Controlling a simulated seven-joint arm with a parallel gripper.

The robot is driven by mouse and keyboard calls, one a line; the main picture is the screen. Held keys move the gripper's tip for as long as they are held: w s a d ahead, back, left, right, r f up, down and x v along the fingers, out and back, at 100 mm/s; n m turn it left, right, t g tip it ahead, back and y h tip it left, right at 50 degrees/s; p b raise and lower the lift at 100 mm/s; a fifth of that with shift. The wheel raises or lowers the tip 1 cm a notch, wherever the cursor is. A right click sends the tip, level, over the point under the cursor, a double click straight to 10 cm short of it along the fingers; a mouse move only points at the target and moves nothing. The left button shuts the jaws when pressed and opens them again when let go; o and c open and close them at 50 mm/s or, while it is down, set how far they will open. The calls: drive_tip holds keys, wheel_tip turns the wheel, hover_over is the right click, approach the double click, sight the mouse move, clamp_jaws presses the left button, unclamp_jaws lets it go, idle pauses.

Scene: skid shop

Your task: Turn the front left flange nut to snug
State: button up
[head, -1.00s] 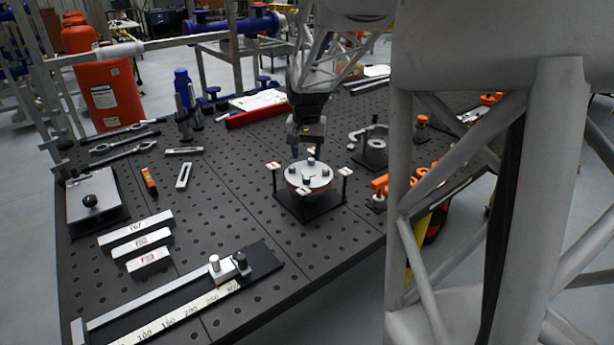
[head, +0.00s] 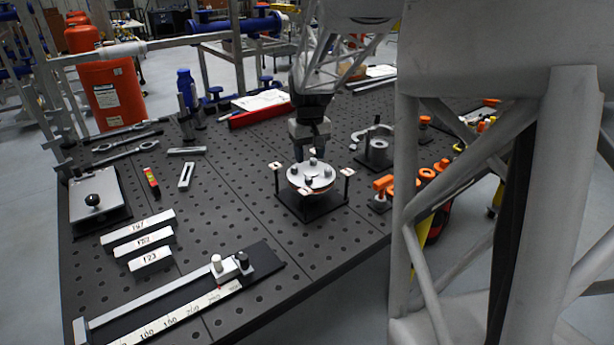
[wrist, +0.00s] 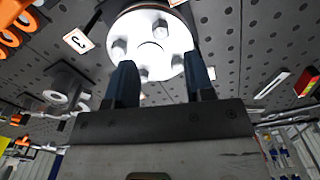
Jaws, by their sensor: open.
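The round light flange (head: 311,177) sits on a dark square stand (head: 318,212) with corner posts bearing small tags. Several nuts stand on its top. A nearer-left nut (head: 308,182) shows in the head view; I cannot be sure which is the front left one. My gripper (head: 312,153) points down just over the far side of the flange. In the wrist view my gripper (wrist: 161,68) is open, fingers apart, with the flange (wrist: 152,42) beyond the tips. One nut (wrist: 144,74) shows between the fingers. I cannot tell whether any nut is touched.
A tag marked C (wrist: 78,41) stands beside the flange. Orange parts (head: 383,186) and a grey clamp fixture (head: 376,150) are to the right. A sliding gauge (head: 185,295) and labelled bars (head: 145,240) lie left on the perforated table.

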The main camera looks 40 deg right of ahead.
sight(309, 179)
drive_tip(key=shift+f, duration=3.9)
clamp_jaws()
